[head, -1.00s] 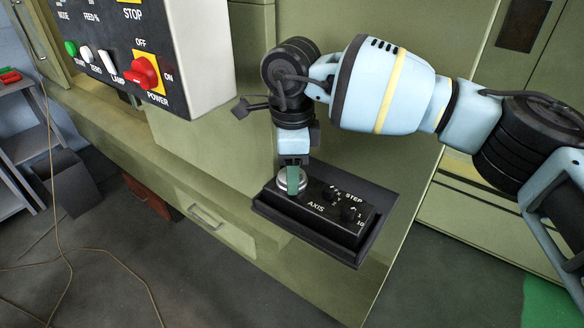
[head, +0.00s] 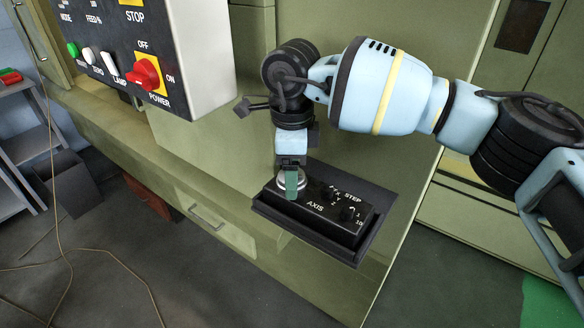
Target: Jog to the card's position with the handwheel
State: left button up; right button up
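The handwheel (head: 282,186) is a silvery round dial at the left end of a black pendant box (head: 318,216) marked AXIS and STEP. My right gripper (head: 291,186) points down at the handwheel, with a green finger in front of it. The gripper covers much of the dial, and I cannot tell whether its fingers are closed on anything. My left gripper is out of view. No position card is visible.
The pendant box sits in a dark tray (head: 376,196) on the green machine. A control panel (head: 185,50) with a red POWER switch (head: 146,74) hangs at the upper left. A drawer handle (head: 206,218) is left of the tray. A cable (head: 62,215) hangs at the left.

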notch_tip(320, 180, up, 6)
jog(key=shift+r+b, duration=0.25)
jog(key=shift+b, duration=0.1)
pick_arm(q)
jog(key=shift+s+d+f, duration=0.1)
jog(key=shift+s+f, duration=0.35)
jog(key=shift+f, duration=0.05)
pick_arm(e)
jog(key=shift+r, duration=0.65)
